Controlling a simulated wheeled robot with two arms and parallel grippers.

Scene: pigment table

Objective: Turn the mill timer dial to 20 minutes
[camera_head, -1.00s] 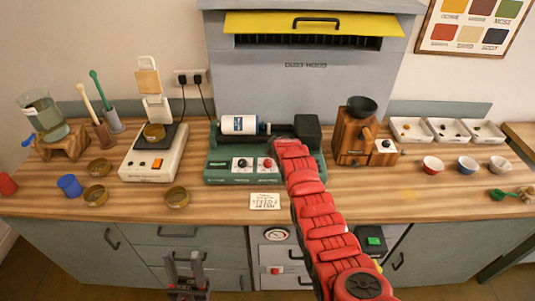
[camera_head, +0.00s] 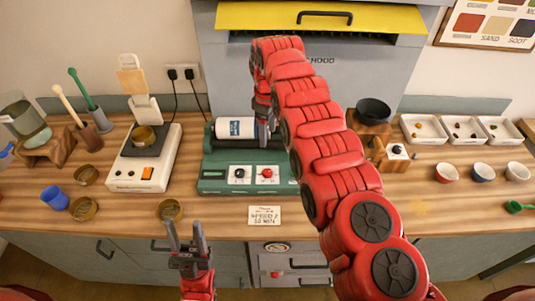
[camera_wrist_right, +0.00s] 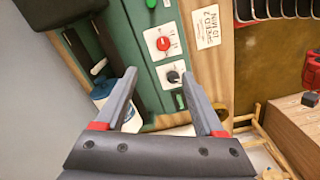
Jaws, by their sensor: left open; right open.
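The green mill (camera_head: 212,183) stands on the table, with a white and blue jar (camera_head: 236,128) on top. Its front has a black dial (camera_head: 239,173) and a red dial (camera_head: 267,173) on white plates. The right wrist view also shows the red dial (camera_wrist_right: 163,43) and the black dial (camera_wrist_right: 173,77); I cannot read which is the timer. My right gripper (camera_head: 264,138) is open above the mill, pointing down, apart from both dials. In its wrist view the fingers (camera_wrist_right: 161,76) are spread and empty. My left gripper (camera_head: 186,228) is open and empty before the table's front edge.
A scale (camera_head: 128,174) stands to the left and a wooden grinder with a black bowl (camera_head: 373,110) to the right. The dust hood (camera_head: 225,75) rises behind. Small cups sit at right.

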